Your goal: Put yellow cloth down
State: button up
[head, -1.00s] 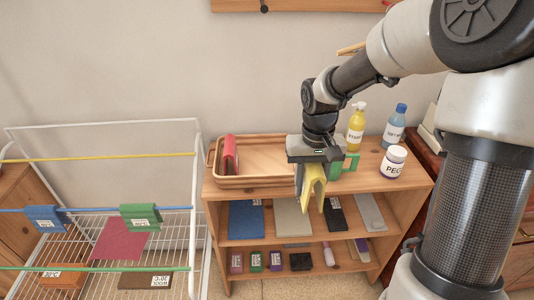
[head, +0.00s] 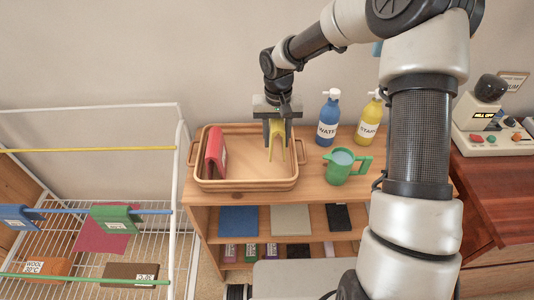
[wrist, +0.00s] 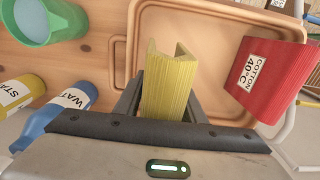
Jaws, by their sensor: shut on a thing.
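The yellow cloth (head: 277,140) is folded and hangs between the fingers of my gripper (head: 277,128) in the head view. My gripper is shut on it. The cloth is over the right part of the wooden tray (head: 247,184). In the wrist view the cloth (wrist: 169,90) sticks out from between the fingers, with the tray's floor (wrist: 215,50) behind it. I cannot tell whether its lower edge touches the tray. A red cloth (head: 215,152) labelled cotton 40°C stands in the tray's left part, apart from the yellow one.
Right of the tray stand a green jug (head: 345,167), a blue water bottle (head: 328,118) and a yellow starch bottle (head: 369,118). A drying rack (head: 182,205) with hung cloths stands at the left. Shelves below hold folded cloths (head: 238,220). The tray's middle floor is free.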

aim_at(276, 161)
jog(key=shift+f, duration=3)
jog(key=shift+f, duration=0.15)
jog(key=o, duration=0.5)
jog(key=shift+o, duration=0.2)
notch_tip(276, 161, up, 12)
jog(key=shift+r, duration=0.2)
